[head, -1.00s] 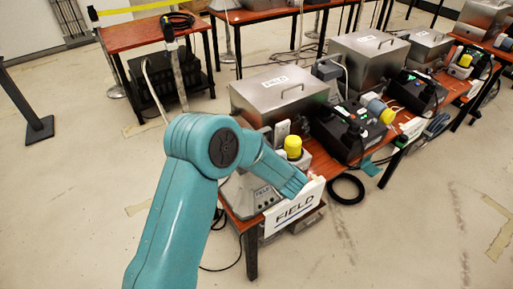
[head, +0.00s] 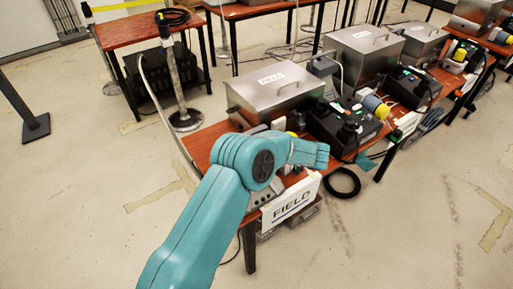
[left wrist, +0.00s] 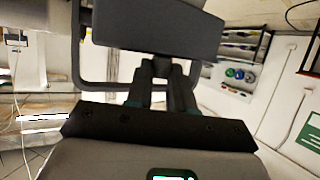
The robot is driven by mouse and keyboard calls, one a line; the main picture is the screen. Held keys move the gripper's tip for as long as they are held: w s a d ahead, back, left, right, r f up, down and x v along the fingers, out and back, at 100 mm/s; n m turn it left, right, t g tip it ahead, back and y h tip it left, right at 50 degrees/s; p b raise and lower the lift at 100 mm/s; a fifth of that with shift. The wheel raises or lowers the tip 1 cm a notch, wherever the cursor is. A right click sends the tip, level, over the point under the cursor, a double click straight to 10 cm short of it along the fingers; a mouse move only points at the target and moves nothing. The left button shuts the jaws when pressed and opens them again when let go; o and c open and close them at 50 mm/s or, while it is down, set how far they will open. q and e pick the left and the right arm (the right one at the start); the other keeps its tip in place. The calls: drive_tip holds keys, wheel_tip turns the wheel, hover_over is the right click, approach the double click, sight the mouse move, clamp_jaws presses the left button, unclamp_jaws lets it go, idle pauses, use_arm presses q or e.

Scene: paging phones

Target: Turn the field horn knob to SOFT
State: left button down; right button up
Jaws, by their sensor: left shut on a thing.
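The field table (head: 203,141) has a white FIELD sign (head: 292,205) on its front edge. A steel box (head: 275,92) labelled FIELD stands on it. My teal left arm crosses in front of the grey device by the sign and hides most of it. I cannot make out the horn knob. In the head view my left gripper is hidden beyond the arm's end. In the left wrist view its jaws (left wrist: 163,68) are shut, with a dark grey block (left wrist: 150,25) at their tips. I cannot tell what this block is. My right gripper is not in view.
A black device (head: 340,130) stands right of the steel box. Further tables with similar boxes (head: 365,50) run back to the right. A side table (head: 150,32) and a post (head: 172,75) stand at left. The near floor is clear.

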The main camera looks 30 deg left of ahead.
use_arm(q)
drive_tip(key=shift+r, duration=0.1)
drive_tip(key=c, duration=1.3)
unclamp_jaws()
drive_tip(key=shift+a, duration=0.1)
drive_tip(key=shift+o, duration=0.2)
drive_tip(key=b+v, duration=0.2)
drive_tip(key=v, duration=1.4)
drive_tip(key=shift+b, duration=0.35)
